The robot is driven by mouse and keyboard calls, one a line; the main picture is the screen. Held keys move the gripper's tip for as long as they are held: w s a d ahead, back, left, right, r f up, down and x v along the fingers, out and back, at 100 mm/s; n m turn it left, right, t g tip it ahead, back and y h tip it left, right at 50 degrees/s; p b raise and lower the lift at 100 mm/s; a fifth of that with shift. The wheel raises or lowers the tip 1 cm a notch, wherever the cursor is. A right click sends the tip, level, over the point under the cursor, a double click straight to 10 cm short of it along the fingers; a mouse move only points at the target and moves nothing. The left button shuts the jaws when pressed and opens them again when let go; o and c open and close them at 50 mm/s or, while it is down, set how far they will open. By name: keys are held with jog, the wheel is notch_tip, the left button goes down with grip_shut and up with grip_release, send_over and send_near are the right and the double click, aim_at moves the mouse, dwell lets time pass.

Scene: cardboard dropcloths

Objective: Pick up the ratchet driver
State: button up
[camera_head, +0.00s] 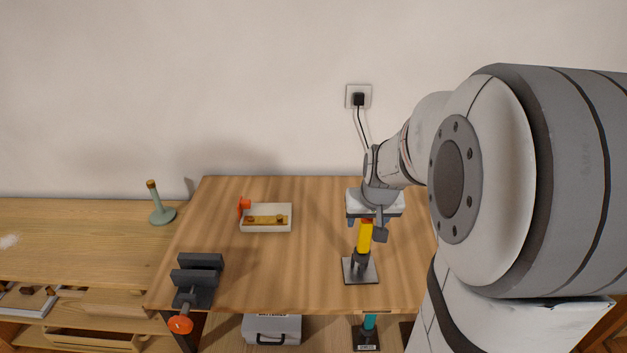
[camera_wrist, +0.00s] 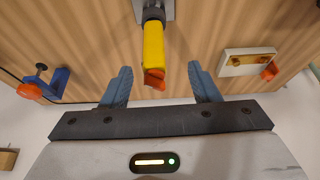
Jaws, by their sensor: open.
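The ratchet driver (camera_head: 365,236) has a yellow handle with an orange-red end and stands upright in a dark holder on a grey base plate (camera_head: 347,272) at the right of the wooden table. In the wrist view the yellow handle (camera_wrist: 153,50) reaches in from the top, its orange end towards me. My gripper (camera_head: 367,226) is over the driver's top end. In the wrist view its two blue-grey fingers (camera_wrist: 160,70) are spread apart, one on each side of the handle, with gaps visible. Nothing is held.
A white tray (camera_head: 267,228) with a wooden piece and an orange item lies left of the driver. A dark vise (camera_head: 199,278) with an orange knob is at the table's front left corner. A wall socket (camera_head: 358,97) with a black cable is behind. The table's middle is clear.

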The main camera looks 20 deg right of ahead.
aim_at(366, 228)
jog(key=shift+w+d, duration=0.45)
jog(key=shift+d, duration=0.2)
jog(key=shift+w+d+f, duration=0.15)
jog(key=shift+d+f, duration=0.05)
jog(key=shift+f, duration=0.15)
jog(key=shift+a+p+x, duration=0.2)
jog(key=shift+p+x, duration=0.3)
jog(key=shift+x, duration=3.15)
jog(key=shift+w, duration=0.1)
jog(key=shift+c, duration=0.5)
grip_shut()
